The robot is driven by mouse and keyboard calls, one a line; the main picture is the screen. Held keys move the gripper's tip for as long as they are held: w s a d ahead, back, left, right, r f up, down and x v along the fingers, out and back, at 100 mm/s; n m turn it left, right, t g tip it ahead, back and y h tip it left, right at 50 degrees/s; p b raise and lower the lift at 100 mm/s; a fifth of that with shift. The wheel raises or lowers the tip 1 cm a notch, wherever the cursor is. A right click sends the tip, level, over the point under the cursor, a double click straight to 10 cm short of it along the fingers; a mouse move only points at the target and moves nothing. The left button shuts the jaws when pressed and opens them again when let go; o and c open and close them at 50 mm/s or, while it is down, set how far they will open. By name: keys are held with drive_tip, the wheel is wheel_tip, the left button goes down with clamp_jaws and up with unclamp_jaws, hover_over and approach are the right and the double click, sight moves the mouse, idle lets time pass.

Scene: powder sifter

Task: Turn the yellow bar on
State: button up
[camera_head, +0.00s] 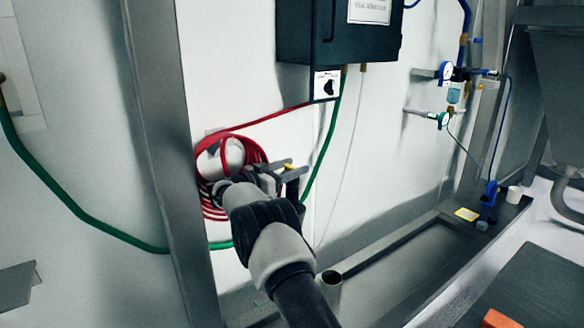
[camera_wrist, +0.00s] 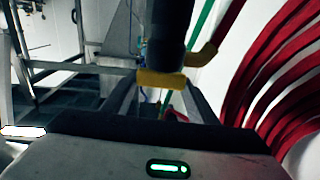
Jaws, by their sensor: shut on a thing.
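The yellow bar (camera_wrist: 160,79) shows in the wrist view as a short, level piece across the foot of a dark upright cylinder (camera_wrist: 166,30). My gripper (camera_wrist: 158,98) reaches up to it from below, with a finger on each side, and is shut on it. In the head view my gripper (camera_head: 283,172) is in front of the coiled red hose at the wall, and my own arm and gripper hide the yellow bar. The exact contact of the fingertips is dark and hard to see.
The red hose (camera_head: 212,206) hangs close beside my gripper; it fills the right of the wrist view (camera_wrist: 285,70). A green hose (camera_head: 324,150) runs down nearby. A dark control box (camera_head: 338,30) is above. A steel post (camera_head: 165,150) stands to the left.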

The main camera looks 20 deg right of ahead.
sight(292, 167)
drive_tip(key=o, duration=1)
drive_tip(key=shift+o, duration=0.2)
wheel_tip(292, 167, up, 10)
drive_tip(key=shift+r, duration=0.1)
